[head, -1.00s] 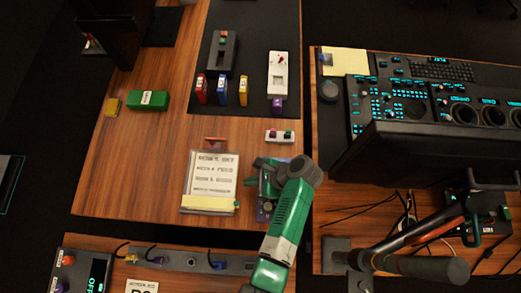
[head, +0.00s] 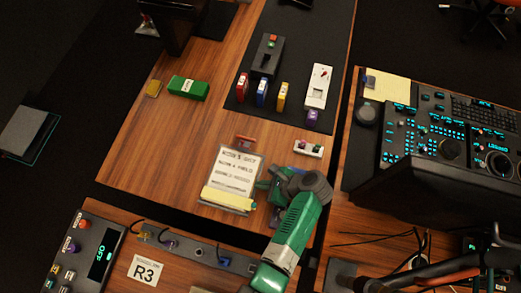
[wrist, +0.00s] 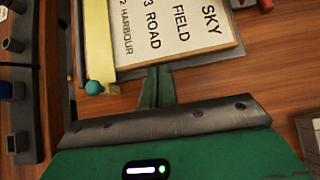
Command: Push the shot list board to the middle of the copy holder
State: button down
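The shot list board (head: 235,172), a pale board with dark lettering, lies on the copy holder (head: 226,207), whose yellow bar runs along the board's lower edge. In the wrist view the board (wrist: 185,25) shows its side edge, with the yellow bar (wrist: 98,40) and a teal knob at left. My gripper (head: 262,185) is low at the right side of the board. In the wrist view my gripper (wrist: 157,72) has its green fingers together, with nothing between them. The tips are right at the board's side edge; whether they touch it, I cannot tell.
A small white box with buttons (head: 308,148) is up and right of my gripper. A green box (head: 188,88) lies at upper left. A control desk with a monitor (head: 440,165) stands at right. Wood left of the holder is clear.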

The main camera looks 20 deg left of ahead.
jog(key=p+v, duration=0.6)
jog(key=v, duration=0.4)
